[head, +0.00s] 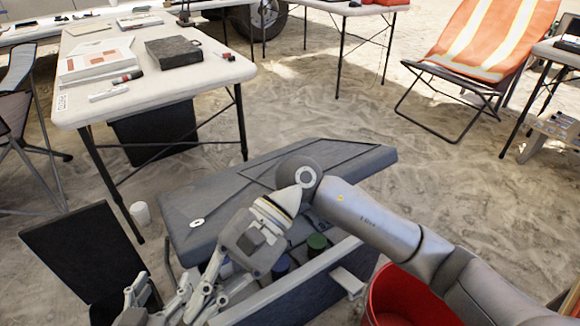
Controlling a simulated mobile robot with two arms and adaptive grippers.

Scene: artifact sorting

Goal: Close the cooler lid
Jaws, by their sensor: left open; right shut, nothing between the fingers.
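The grey cooler (305,284) stands at the bottom middle, with cans showing inside, one with a green top (317,242). Its grey lid (350,160) is open, raised along the far side of the body. My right arm reaches in from the right across the lid and the opening. My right gripper (205,292) points down at the cooler's left end, shut and empty; whether it touches the cooler I cannot tell. My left gripper (140,290) is at the lower left, open and empty, beside the cooler and apart from the lid.
A red bucket (385,302) stands right of the cooler. A black panel (75,250) and a white cup (140,212) are at left. A white table (130,88) with a dark box (174,52) stands behind. An orange deck chair (485,40) is far right. Sand behind the lid is clear.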

